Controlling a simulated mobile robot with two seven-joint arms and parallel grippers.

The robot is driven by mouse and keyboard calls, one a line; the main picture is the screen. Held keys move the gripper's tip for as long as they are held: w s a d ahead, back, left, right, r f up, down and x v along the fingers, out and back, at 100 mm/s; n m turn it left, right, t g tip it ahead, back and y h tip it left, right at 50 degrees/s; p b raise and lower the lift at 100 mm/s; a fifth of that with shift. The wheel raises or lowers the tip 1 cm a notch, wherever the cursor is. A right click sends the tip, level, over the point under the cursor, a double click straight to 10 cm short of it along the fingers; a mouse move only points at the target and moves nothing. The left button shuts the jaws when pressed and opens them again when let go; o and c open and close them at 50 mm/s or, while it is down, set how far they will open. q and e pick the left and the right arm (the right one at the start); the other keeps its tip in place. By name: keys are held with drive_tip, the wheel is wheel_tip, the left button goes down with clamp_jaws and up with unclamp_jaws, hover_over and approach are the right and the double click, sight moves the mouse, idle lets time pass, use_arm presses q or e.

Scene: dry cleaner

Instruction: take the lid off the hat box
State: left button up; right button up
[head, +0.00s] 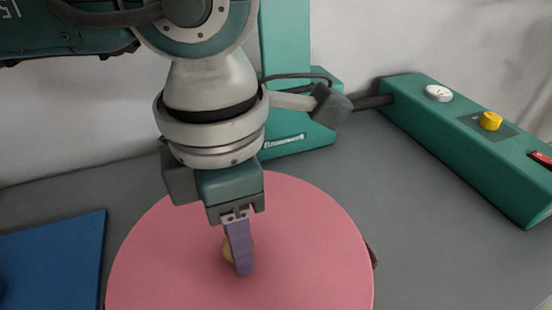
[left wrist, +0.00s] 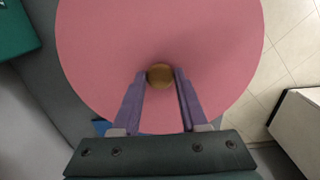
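The hat box lid (head: 310,240) is a large round pink disc in the head view, and it fills much of the left wrist view (left wrist: 100,50). A small round golden-brown knob (left wrist: 160,77) sits at its middle. In the head view the knob (head: 228,248) is partly covered by a purple finger. My left gripper (head: 240,272) points down over the lid. In the left wrist view its two purple fingers (left wrist: 161,75) stand apart on either side of the knob, with small gaps showing. The box body is hidden beneath the lid. My right gripper is out of view.
The grey counter (head: 420,230) has free room to the right of the lid. A blue panel or mat (head: 60,255) lies at left. A green control box (head: 460,140) with a yellow knob stands at right, and a green machine stand (head: 290,110) is behind.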

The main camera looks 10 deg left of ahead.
use_arm(q)
clamp_jaws()
idle(0.3)
